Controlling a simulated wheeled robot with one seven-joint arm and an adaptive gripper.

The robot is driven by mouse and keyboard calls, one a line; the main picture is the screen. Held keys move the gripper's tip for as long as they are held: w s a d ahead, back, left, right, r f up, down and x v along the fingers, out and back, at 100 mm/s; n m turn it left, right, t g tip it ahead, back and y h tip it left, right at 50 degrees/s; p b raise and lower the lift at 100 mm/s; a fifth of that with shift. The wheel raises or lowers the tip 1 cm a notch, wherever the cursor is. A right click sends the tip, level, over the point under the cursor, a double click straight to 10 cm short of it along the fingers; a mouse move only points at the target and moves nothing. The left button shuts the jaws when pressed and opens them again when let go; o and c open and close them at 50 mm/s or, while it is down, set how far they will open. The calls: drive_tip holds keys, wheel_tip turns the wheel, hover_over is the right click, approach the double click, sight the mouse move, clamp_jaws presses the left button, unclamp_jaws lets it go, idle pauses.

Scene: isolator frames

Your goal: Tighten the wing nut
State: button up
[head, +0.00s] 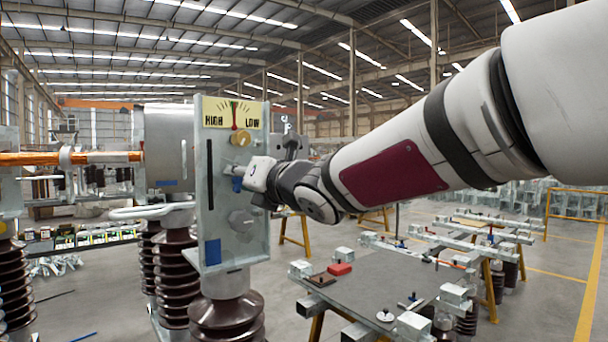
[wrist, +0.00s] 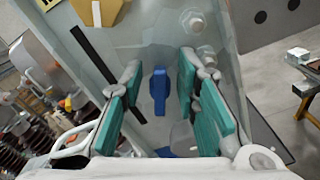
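The blue wing nut (wrist: 158,91) sits on the grey metal plate (wrist: 150,45) in the wrist view. It also shows in the head view as a small blue piece (head: 237,184) at the plate's face, partly covered by my gripper (head: 248,178). In the wrist view my gripper (wrist: 160,79) is open, with teal pads on both sides of the wing nut. A gap shows between the nut and each pad, so neither appears to touch it. How deep the fingertips reach along the nut is hard to tell.
A HIGH/LOW gauge (head: 232,113) tops the plate, its needle near the middle, with a yellow knob (head: 241,138) below. A large hex bolt (head: 242,221) sits lower on the plate. Brown ribbed insulators (head: 176,280) stand at left. A workbench (head: 375,282) with loose parts stands at right.

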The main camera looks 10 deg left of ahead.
clamp_jaws()
